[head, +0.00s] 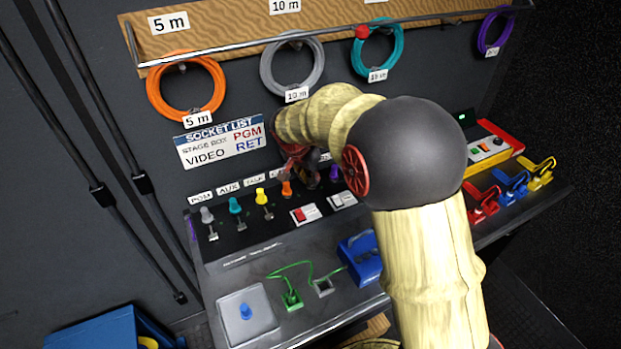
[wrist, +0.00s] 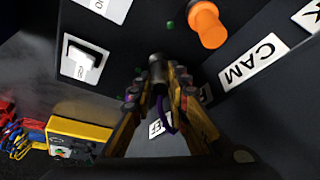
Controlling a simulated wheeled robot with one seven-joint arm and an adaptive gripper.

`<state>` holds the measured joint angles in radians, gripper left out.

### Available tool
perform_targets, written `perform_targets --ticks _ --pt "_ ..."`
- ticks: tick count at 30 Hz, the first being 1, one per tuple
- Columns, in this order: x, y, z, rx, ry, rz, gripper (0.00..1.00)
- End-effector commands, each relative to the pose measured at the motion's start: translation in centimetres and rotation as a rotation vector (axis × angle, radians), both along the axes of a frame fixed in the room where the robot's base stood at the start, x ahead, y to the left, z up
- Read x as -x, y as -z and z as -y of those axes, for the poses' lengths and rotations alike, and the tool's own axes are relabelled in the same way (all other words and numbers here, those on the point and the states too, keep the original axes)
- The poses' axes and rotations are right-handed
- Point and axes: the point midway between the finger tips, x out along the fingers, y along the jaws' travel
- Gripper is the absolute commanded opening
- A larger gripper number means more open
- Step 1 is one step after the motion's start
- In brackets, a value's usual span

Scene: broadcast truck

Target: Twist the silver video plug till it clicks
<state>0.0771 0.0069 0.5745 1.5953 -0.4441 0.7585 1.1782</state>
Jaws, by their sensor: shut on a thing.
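The silver video plug (wrist: 157,70) shows in the wrist view as a dark grey metallic cylinder between my fingertips. My gripper (wrist: 158,90) is shut on it. A purple strip, perhaps its cable (wrist: 165,115), runs back between the fingers. The plug's end points at the dark panel (wrist: 140,45); I cannot tell how deep it sits or its twist angle. In the head view my gripper (head: 300,165) is at the back panel by the orange plug (head: 286,188), and my arm hides the held plug.
The orange plug also shows close by in the wrist view (wrist: 207,25), beside a CAM label (wrist: 254,62). Grey (head: 207,215), teal (head: 235,205) and yellow (head: 261,196) plugs stand left. Switches (head: 305,213) sit just below. Coiled cables hang above. A blue box (head: 360,258) stands on the desk.

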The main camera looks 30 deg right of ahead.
Motion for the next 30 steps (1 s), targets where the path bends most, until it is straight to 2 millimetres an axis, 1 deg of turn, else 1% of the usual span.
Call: perform_targets --ticks 1,9,20,27,28,30 --pt "0.26 0.54 0.12 0.001 0.013 -0.010 0.00" --pt "0.25 0.45 0.15 0.001 0.069 -0.009 0.00" --pt "0.24 0.42 0.16 0.002 0.076 -0.009 0.00" --pt "0.23 0.59 0.13 0.001 0.152 -0.009 0.00" --pt "0.25 0.56 0.14 0.002 0.158 -0.010 0.17" --pt "0.28 0.49 0.15 0.002 0.155 -0.010 0.21"
